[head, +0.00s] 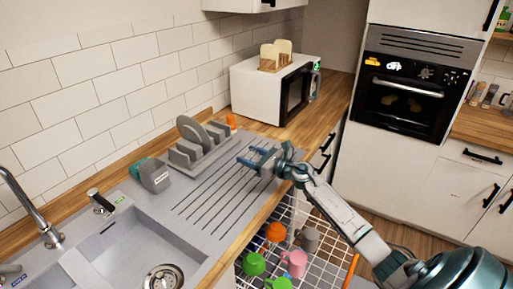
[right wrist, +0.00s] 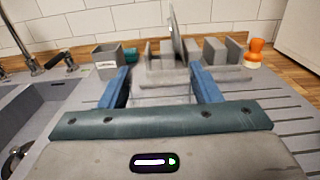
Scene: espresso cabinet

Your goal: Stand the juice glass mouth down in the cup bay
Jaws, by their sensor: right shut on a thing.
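My right gripper (head: 258,159) is over the ribbed drainboard, its blue fingers pointing toward the grey dish rack. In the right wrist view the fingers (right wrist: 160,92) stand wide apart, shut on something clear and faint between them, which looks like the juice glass. Its outline is too faint to tell which way its mouth faces. Below the counter, a white wire rack (head: 327,243) holds several cups: an orange cup (head: 276,232), a green cup (head: 254,264), a pink cup (head: 295,262) and a grey cup (head: 309,240). I cannot tell which part is the cup bay. My left gripper is out of view.
The grey dish rack (head: 200,146) holds a plate at the back of the drainboard. A grey caddy (head: 155,177) with a teal item stands left of it. The sink (head: 140,250) is at front left. A white microwave (head: 262,90) stands behind. The drainboard's front is clear.

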